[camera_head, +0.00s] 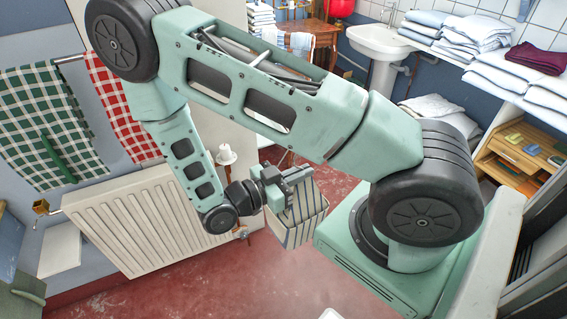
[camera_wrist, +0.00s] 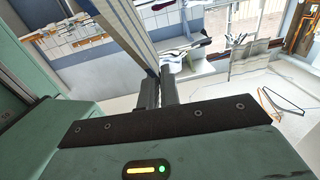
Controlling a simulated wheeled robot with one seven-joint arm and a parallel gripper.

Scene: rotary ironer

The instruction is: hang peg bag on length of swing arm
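The peg bag (camera_head: 300,213) is cream with dark blue stripes and hangs below my gripper (camera_head: 288,181) in the head view, in front of the radiator's right end. In the wrist view my gripper's fingers (camera_wrist: 157,93) are close together on the striped bag (camera_wrist: 126,26), which runs up out of the frame. The bag is clear of the floor. On the left wall, a short metal rail (camera_head: 69,60) shows between two checked towels; it looks like a swing arm, but most of its length is covered or hidden.
A green checked towel (camera_head: 42,115) and a red checked towel (camera_head: 118,105) hang above the white radiator (camera_head: 135,225). A brass fitting (camera_head: 41,207) sits at the radiator's left. Folded linen (camera_head: 465,35) and a sink (camera_head: 378,42) are at the back right. Red floor lies below.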

